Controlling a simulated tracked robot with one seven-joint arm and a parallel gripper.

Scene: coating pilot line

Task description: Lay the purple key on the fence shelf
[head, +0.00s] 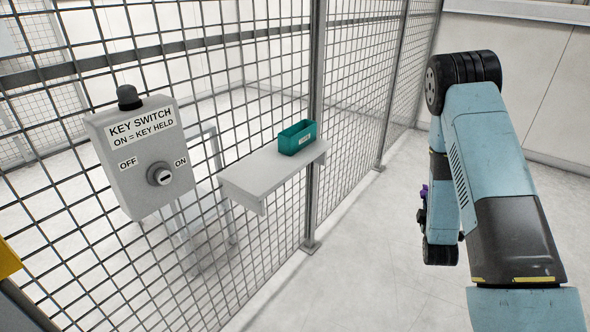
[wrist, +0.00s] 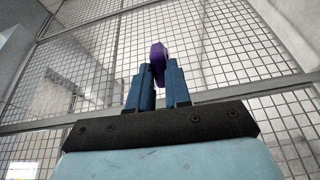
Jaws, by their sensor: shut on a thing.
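The purple key (wrist: 158,54) is pinched between the blue fingers of my gripper (wrist: 158,80) in the wrist view, its purple head standing out past the fingertips. In the head view a small bit of the purple key (head: 423,191) shows at the left side of my arm; the rest is hidden. The fence shelf (head: 250,179) is a light grey board on the mesh fence in the middle of the head view. My gripper is well to the right of the shelf, apart from it.
A grey key switch box (head: 145,150) hangs on the mesh fence (head: 270,50) left of the shelf. The floor between shelf and arm is clear.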

